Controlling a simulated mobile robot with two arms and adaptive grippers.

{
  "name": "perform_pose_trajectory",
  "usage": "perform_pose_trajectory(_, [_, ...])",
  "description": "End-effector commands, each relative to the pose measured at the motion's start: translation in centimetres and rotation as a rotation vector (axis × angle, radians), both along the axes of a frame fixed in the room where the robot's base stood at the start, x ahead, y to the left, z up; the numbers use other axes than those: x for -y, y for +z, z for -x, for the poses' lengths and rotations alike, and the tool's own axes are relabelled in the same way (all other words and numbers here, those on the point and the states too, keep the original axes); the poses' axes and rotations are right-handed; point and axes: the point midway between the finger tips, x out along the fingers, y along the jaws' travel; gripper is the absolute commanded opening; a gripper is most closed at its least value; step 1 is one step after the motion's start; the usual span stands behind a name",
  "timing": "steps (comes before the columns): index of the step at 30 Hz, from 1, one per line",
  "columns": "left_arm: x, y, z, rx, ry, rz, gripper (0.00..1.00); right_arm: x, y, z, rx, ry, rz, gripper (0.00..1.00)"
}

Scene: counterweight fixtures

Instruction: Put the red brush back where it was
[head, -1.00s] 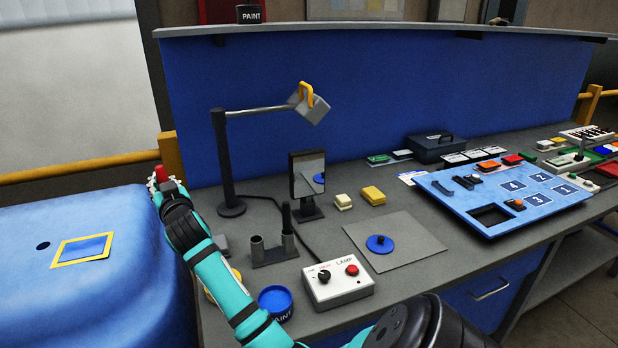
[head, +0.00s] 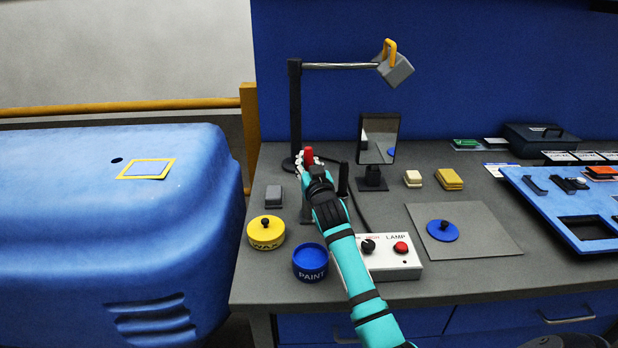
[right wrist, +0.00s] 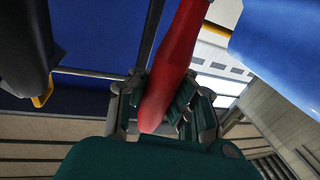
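The red brush (head: 309,156) is in my right gripper (head: 305,164) in the head view; only its red end shows above the fingers. The right wrist view shows its red handle (right wrist: 172,65) between the closed fingers (right wrist: 165,108). A two-tube holder stands on the grey bench, mostly hidden behind my right gripper and arm. A dark upright brush (head: 343,180) stands at its right side. My right gripper overlaps the holder's left part in the picture; I cannot tell the height between them. My left gripper is not in view.
A lamp post (head: 295,110) stands just behind the gripper. A yellow wax tin (head: 266,233), a blue paint tin (head: 310,262), a grey block (head: 273,195), a mirror (head: 378,145) and a lamp switch box (head: 395,262) are nearby. A blue car body (head: 70,240) is at left.

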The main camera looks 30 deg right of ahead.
Motion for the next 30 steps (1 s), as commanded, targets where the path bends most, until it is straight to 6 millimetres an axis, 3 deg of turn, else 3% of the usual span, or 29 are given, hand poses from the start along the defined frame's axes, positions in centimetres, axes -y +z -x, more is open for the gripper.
perform_pose_trajectory(7, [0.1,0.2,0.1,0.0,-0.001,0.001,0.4,0.0,-3.4,0.0,-0.003,0.0,-0.001,0.0])
perform_pose_trajectory(20, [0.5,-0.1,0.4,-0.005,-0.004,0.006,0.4,0.0,-4.2,0.0,0.0,0.0,0.0,0.0])
perform_pose_trajectory(27, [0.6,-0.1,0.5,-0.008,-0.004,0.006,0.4,0.0,-4.1,0.0,0.0,0.0,0.0,0.3])
perform_pose_trajectory(30, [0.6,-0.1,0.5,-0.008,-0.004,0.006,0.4,0.0,-4.1,0.0,0.0,0.0,0.0,0.3])
